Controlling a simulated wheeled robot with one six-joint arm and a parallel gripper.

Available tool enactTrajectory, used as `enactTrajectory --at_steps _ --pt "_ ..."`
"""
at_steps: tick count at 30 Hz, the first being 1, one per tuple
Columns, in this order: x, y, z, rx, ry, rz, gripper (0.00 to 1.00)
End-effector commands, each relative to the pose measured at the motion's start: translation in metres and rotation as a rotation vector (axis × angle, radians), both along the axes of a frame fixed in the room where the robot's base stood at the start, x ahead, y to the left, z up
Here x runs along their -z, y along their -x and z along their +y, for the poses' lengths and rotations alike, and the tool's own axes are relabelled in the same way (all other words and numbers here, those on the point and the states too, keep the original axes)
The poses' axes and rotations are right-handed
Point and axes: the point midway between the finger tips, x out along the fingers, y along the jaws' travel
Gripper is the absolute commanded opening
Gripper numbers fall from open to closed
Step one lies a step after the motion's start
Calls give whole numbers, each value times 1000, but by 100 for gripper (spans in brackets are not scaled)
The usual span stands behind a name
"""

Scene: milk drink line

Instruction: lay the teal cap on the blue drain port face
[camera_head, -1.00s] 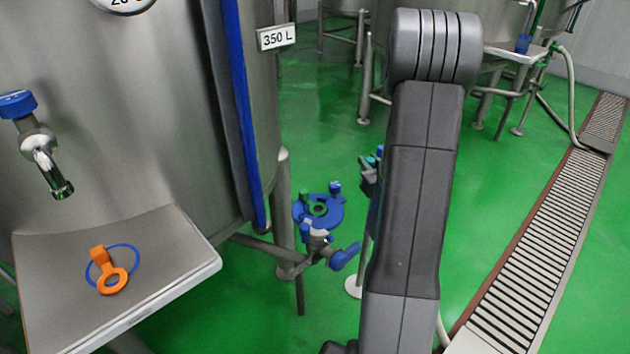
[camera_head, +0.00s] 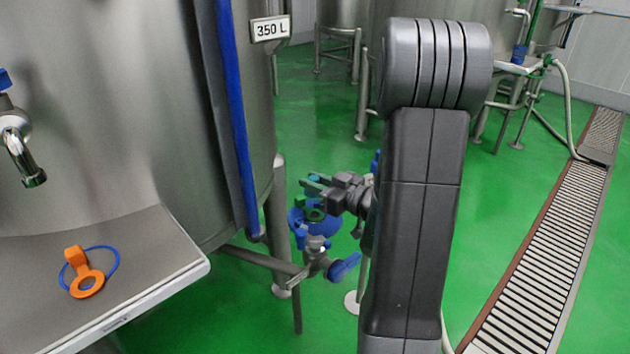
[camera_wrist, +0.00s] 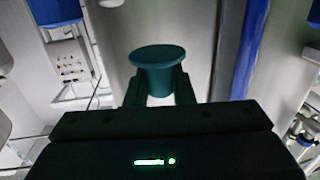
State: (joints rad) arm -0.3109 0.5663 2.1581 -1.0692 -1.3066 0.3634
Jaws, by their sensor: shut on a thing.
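The teal cap (camera_wrist: 157,66) is held between the two fingers of my gripper (camera_wrist: 158,90) in the wrist view, its wide round flange facing up in that picture. In the head view my gripper (camera_head: 318,184) reaches left from behind my arm, and a little teal shows at its fingertips. The blue drain port face (camera_head: 326,226) is a round disc with a green ring, on the pipe low beside the tank. My gripper appears just above it in the picture and hides part of it. The gap between cap and port cannot be judged.
A blue valve handle (camera_head: 344,267) sticks out below the port. The large steel tank (camera_head: 120,120) stands on the left. A floor drain grate (camera_head: 540,250) runs along the right.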

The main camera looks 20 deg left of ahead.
Motion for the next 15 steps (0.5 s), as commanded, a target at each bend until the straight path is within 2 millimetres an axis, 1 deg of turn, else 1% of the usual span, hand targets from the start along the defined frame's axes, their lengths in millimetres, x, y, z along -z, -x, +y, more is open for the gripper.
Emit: enactTrajectory --at_steps 1,15 --pt "10 0 0 0 0 1 0" --pt "57 0 0 1 -1 0 0"
